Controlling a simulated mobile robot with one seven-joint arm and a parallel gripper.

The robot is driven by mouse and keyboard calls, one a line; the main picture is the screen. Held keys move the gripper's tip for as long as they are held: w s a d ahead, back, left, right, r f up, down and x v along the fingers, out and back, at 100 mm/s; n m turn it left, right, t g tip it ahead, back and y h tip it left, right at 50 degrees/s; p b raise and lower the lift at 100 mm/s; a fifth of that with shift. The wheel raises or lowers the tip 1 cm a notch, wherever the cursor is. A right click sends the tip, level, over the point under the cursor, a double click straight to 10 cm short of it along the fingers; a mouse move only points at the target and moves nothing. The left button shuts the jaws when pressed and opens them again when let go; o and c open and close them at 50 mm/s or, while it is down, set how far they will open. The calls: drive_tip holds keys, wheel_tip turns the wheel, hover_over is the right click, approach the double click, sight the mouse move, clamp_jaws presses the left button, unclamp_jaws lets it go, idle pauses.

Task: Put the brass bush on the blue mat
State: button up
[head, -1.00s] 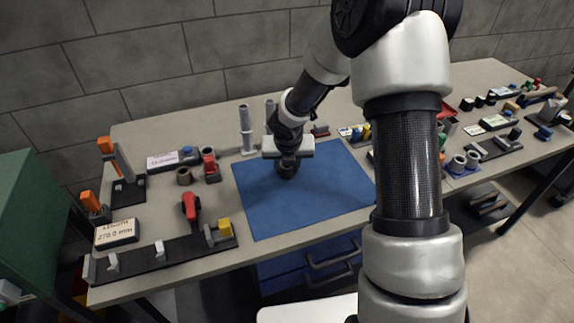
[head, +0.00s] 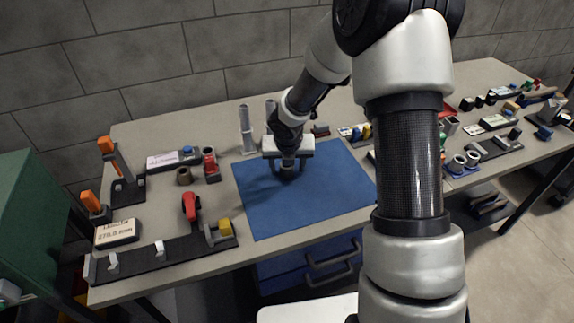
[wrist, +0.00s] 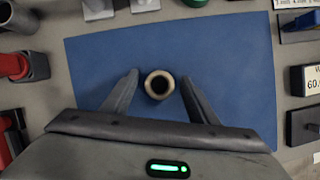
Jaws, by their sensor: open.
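The brass bush (wrist: 159,73), a short ring with a tan rim and dark hole, stands upright on the blue mat (wrist: 232,60). In the head view the bush (head: 287,174) shows as a dark shape under my gripper, on the back left part of the mat (head: 300,212). My gripper (wrist: 158,78) is open, with one finger on each side of the bush and a visible gap at both sides. It also shows from behind in the head view (head: 288,168).
A brownish ring (head: 184,176), a grey ring and a red part stand left of the mat. Upright grey cylinders (head: 247,128) stand behind it. A dark rail with a red clamp (head: 190,207) lies front left. The mat's front half is clear.

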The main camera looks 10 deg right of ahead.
drive_tip(key=p+v, duration=0.5)
drive_tip(key=v, duration=1.2)
drive_tip(key=shift+p, duration=0.3)
